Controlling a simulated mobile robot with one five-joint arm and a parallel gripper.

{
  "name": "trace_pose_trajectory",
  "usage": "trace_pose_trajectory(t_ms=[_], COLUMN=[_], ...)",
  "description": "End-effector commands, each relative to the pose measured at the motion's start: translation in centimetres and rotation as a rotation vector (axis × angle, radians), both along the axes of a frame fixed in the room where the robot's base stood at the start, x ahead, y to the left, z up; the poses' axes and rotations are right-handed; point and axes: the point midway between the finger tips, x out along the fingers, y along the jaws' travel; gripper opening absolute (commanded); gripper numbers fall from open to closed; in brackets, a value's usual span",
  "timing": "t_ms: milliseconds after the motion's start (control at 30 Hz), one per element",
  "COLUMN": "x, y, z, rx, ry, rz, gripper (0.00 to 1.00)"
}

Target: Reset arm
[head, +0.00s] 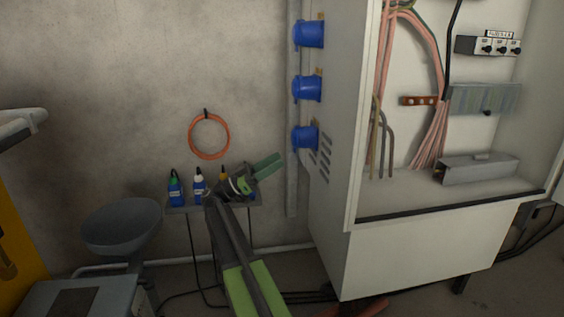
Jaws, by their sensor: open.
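My arm (240,250) reaches up from the bottom of the head view, dark grey with green panels. My gripper (268,166) is at its end, with green fingers pointing up and to the right. It is open and nothing shows between the fingers. It is in front of the small side table and left of the cabinet's side wall, apart from the wall in the picture. The wrist hides part of the table top and of the bottles there.
An open grey electrical cabinet (400,245) with pink cables (432,130) and blue sockets (307,88) stands right. A small table (180,209) holds several bottles (176,190). An orange coil (209,157) hangs on the wall. A grey bowl (123,226) stands left; cables lie on the floor.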

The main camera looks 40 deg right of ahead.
Motion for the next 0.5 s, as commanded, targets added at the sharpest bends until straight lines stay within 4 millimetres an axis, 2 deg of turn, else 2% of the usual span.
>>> trace_pose_trajectory(t_ms=[33,167,500], x=[0.2,0.5,0.5], y=[0.8,1.9,1.9], z=[-0.8,-1.2,-1.2], rx=[0.000,0.002,0.008], ry=[0.000,0.000,0.001], rz=[0.002,0.003,0.001], gripper=[0.42,0.42,0.42])
